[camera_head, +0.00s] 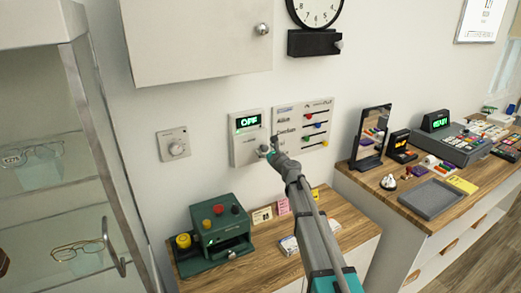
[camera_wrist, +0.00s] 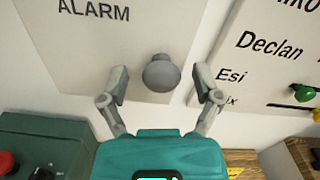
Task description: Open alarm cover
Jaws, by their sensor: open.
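The alarm box (camera_head: 236,146) is a pale panel on the wall with a lit green "OFF" display (camera_head: 248,122). Its cover (camera_wrist: 95,40) fills the upper left of the wrist view, marked "ALARM", and looks closed. A round grey knob (camera_wrist: 160,72) stands out from the cover's lower right part. My gripper (camera_head: 269,153) is in front of the lower part of the box. In the wrist view its two fingers are open, one on each side of the knob, with gaps to it. In the head view my gripper partly hides the knob area.
A name board with coloured sliders (camera_head: 304,124) is just right of the box. A dial thermostat (camera_head: 173,144) is to the left. A green machine (camera_head: 213,232) with knobs stands on the wooden counter (camera_head: 262,268) below. A white wall cabinet (camera_head: 195,40) hangs above.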

